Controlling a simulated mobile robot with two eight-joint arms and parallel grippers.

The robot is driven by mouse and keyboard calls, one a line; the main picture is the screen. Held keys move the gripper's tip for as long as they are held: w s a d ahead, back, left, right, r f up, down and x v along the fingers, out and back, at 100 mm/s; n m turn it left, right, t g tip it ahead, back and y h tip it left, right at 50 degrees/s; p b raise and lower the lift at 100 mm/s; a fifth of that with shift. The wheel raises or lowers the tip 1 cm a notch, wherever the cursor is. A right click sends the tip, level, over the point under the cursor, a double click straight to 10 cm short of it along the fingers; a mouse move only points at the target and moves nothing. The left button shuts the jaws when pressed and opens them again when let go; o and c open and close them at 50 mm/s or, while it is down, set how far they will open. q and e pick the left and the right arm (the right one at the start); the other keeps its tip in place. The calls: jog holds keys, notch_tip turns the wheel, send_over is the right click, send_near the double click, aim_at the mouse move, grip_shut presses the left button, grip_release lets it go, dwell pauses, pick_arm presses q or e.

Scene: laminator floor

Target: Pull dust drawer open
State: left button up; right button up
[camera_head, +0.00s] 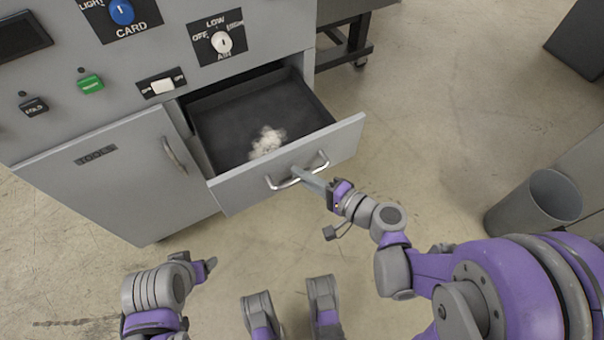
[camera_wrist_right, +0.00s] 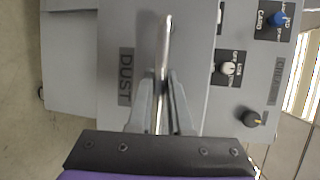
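The dust drawer (camera_head: 240,191) stands pulled out from the grey machine in the head view, with a clump of pale dust on its dark floor. Its curved metal handle (camera_head: 320,164) is on the front panel. My right gripper (camera_head: 299,173) is at the middle of that handle. In the right wrist view the fingers (camera_wrist_right: 163,108) lie on both sides of the handle bar (camera_wrist_right: 166,50) and close on it, beside the DUST label (camera_wrist_right: 126,76). My left gripper (camera_head: 207,267) is low in the head view, away from the drawer; its finger opening is not clear.
A closed TOOLS door (camera_head: 115,175) with a handle is left of the drawer. Knobs and buttons, such as the green button (camera_head: 90,83), are on the panel above. A grey bin (camera_head: 537,203) stands at the right. The floor between is clear.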

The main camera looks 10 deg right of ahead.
jog(key=o, duration=0.4)
pick_arm(q)
jog(key=shift+s+r+p, duration=0.1)
jog(key=shift+r+p, duration=0.5)
jog(key=shift+r, duration=0.1)
pick_arm(e)
jog(key=v, duration=1)
jog(key=shift+s+d+r, duration=0.1)
jog(key=shift+s+d, duration=0.15)
jog(key=shift+s, duration=0.05)
jog(key=s+a+f+n+g+h, duration=0.2)
jog(key=s+f+n+g+h, duration=0.35)
jog(key=f+n+g, duration=0.2)
pick_arm(q)
notch_tip(320, 180, up, 19)
jog(key=w+p, duration=0.2)
jog(key=p, duration=1.4)
jog(key=shift+t+p, duration=0.4)
pick_arm(e)
jog(key=d+r+n+h, duration=0.1)
jog(key=r, duration=0.6)
jog(key=w+d+r+n+h, duration=0.1)
jog(key=r+h, duration=0.1)
jog(key=r, duration=0.5)
jog(key=d+r+n+h, duration=0.1)
jog(key=d+r, duration=0.1)
jog(key=r, duration=0.6)
jog(key=shift+w+r+n+t+h, duration=0.1)
jog(key=shift+w+n+t+h, duration=0.15)
jog(key=shift+n+t, duration=0.1)
